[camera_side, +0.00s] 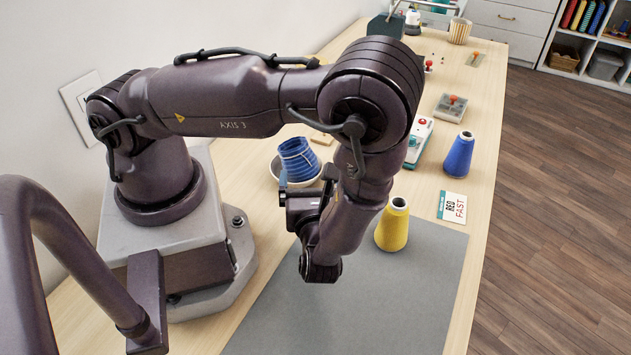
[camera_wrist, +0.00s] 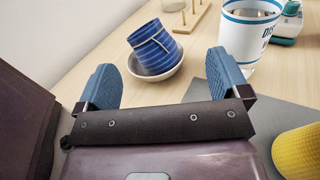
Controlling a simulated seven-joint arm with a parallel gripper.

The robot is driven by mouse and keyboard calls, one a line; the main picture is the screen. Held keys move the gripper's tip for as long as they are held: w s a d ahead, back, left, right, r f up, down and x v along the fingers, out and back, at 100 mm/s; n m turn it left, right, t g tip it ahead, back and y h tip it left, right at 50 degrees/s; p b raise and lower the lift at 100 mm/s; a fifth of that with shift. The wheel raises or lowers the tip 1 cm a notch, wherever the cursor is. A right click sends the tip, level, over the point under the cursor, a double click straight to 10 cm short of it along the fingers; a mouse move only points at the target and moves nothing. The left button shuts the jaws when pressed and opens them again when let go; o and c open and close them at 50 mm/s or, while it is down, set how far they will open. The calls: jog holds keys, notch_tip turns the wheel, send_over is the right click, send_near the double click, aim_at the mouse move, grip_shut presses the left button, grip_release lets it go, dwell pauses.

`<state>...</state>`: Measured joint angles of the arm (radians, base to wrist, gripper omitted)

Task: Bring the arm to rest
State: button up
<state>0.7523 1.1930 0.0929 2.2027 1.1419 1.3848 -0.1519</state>
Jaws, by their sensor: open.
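My gripper (camera_wrist: 166,82) is open and empty, its two blue finger pads spread apart in the wrist view. In the side view my arm is bent over the table, with its wrist low above the grey mat (camera_side: 400,300); the fingers are mostly hidden there. Beyond the fingers, a blue striped cup (camera_wrist: 155,46) sits tilted in a white bowl (camera_wrist: 165,72). The cup also shows behind my wrist in the side view (camera_side: 299,160). Nothing is between the fingers.
A white lettered cup (camera_wrist: 248,38) stands just beyond the right finger. A yellow cone (camera_side: 392,226) stands beside my wrist, near the mat's far edge. A blue cone (camera_side: 459,154), a card (camera_side: 453,207) and a teal-and-white device (camera_side: 419,142) are further right. The mat's front is clear.

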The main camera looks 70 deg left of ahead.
jog(key=shift+s+d+f, duration=0.15)
jog(key=shift+s, duration=0.1)
jog(key=s+d+r+n+g+h, duration=0.2)
jog(key=r+n+g+h, duration=0.25)
jog(key=n+h, duration=0.2)
jog(key=s+d+r+n+g+h, duration=0.2)
jog(key=d+r+n+g+h, duration=0.1)
jog(key=r+n+g+h, duration=0.25)
jog(key=a+r+n+t+h, duration=0.1)
jog(key=r+n+t, duration=0.3)
jog(key=r, duration=0.4)
jog(key=a+r+n+t+h, duration=0.2)
jog(key=r+n+t+h, duration=0.2)
jog(key=r+t, duration=0.3)
notch_tip(320, 180, up, 2)
jog(key=shift+w+r+n, duration=0.2)
jog(key=shift+r+n, duration=0.05)
jog(key=shift+n, duration=0.45)
jog(key=shift+o, duration=0.3)
jog(key=shift+a, duration=0.1)
